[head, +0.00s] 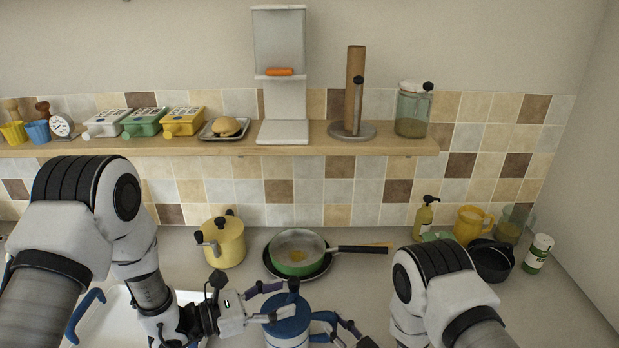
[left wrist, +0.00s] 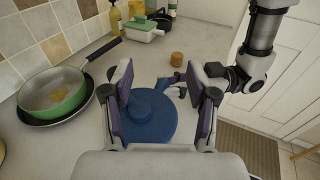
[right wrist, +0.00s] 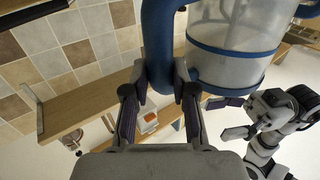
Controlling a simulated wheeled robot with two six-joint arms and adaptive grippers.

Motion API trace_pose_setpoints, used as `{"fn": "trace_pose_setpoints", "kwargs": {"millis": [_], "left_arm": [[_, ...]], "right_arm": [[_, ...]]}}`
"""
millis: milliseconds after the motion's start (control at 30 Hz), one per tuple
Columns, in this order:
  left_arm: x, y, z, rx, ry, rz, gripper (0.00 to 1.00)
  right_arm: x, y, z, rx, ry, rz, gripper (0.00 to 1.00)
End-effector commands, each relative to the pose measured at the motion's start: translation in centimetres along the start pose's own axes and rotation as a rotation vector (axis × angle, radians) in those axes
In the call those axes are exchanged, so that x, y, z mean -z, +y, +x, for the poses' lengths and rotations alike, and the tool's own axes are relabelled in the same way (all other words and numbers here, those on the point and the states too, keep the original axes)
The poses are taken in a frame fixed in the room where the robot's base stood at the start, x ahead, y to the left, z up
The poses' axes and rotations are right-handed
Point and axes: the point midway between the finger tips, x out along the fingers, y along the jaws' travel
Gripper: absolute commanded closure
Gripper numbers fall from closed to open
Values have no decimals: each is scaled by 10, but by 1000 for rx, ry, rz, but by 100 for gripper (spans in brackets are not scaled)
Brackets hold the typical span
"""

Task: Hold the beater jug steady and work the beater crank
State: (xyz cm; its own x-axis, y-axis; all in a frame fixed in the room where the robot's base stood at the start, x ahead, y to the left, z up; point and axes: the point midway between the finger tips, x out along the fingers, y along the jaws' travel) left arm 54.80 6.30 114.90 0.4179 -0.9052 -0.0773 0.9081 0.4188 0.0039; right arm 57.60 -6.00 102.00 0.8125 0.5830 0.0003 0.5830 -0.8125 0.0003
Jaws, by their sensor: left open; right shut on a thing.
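The beater jug has a blue lid, a clear body and a blue handle. In the head view its lid (head: 288,326) is at the bottom centre, and in the left wrist view the lid (left wrist: 158,128) is seen from above. My left gripper (head: 279,302) is open over the lid; in the left wrist view its fingers stand on either side of a raised blue part (left wrist: 142,100), apparently the crank. My right gripper (right wrist: 160,88) is shut on the jug's blue handle (right wrist: 160,45), beside the clear body (right wrist: 235,65). The fingers partly hide the lid in the head view.
A green pan (head: 297,254) sits behind the jug, its black handle pointing right. A yellow pot (head: 222,243) stands behind and left. A white sink or tray (head: 110,322) is at the lower left. A dark pot (head: 491,262) and bottles stand at right; a shelf (head: 290,146) runs above.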

Motion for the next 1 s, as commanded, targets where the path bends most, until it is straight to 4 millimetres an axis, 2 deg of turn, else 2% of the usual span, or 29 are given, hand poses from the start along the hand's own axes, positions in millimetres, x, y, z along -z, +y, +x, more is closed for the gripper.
{"fn": "trace_pose_setpoints", "kwargs": {"millis": [33,133,200,300,467,800,1000], "left_arm": [[11,6,-15,-109,12,-27,42],[26,15,-38,-271,46,-42,42],[32,19,-47,-329,65,-45,42],[36,21,-48,-354,75,-44,42],[37,27,-30,-350,75,-40,42],[41,47,27,-348,73,-40,42],[43,58,54,-350,72,-42,42]], "right_arm": [[-1,0,0,0,-2,0,100],[-1,0,0,0,-2,0,100],[-1,0,0,0,-2,0,100],[-1,0,0,0,-2,0,100],[-1,0,0,0,-2,0,100],[-1,0,0,0,-2,0,100],[-1,0,0,0,-2,0,100]]}}
